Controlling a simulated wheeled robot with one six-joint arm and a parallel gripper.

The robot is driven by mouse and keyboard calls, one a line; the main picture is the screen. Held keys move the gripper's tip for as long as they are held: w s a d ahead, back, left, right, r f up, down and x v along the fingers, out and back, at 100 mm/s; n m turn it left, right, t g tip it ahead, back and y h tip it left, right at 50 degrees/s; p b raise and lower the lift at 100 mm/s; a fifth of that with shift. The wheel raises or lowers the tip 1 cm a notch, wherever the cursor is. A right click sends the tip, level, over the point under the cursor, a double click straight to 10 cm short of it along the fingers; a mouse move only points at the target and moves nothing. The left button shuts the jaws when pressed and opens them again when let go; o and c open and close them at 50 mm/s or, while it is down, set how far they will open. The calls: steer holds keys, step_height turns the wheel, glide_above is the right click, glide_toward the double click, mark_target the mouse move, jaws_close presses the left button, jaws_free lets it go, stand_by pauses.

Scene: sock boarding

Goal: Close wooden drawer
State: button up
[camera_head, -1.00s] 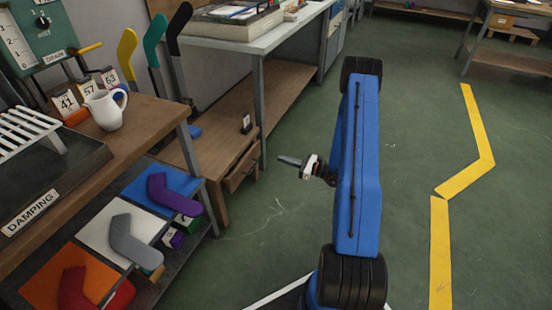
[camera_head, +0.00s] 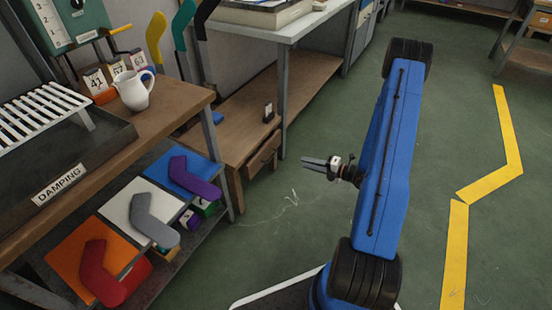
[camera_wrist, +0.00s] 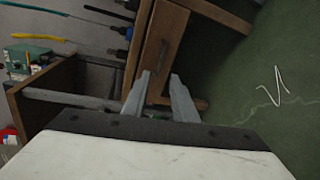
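The wooden drawer (camera_head: 263,155) sits in a low brown wooden cabinet (camera_head: 226,122) left of my arm in the head view. Its front appears to stand out a little from the cabinet, but how far is hard to tell. In the wrist view the drawer front (camera_wrist: 158,52) with its dark handle is ahead of the fingers. My gripper (camera_head: 304,160) points left toward the drawer, apart from it, over the floor. In the wrist view my gripper (camera_wrist: 161,74) shows a clear gap between its two fingers, with nothing held.
A workbench (camera_head: 160,118) with a white jug (camera_head: 134,92) and a damping tray (camera_head: 95,150) stands left. Its lower shelf holds coloured boards with sock shapes. A grey table leg (camera_head: 282,100) rises beside the drawer. Green floor with yellow tape (camera_head: 490,185) is open at right.

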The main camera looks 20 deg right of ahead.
steer(key=w+a+f+m, duration=0.1)
steer(key=w+a+f, duration=0.2)
steer(key=w+a, duration=0.8)
steer(key=shift+w+f+m, duration=0.3)
steer(key=shift+w, duration=0.5)
jaws_close()
stand_by(1.2)
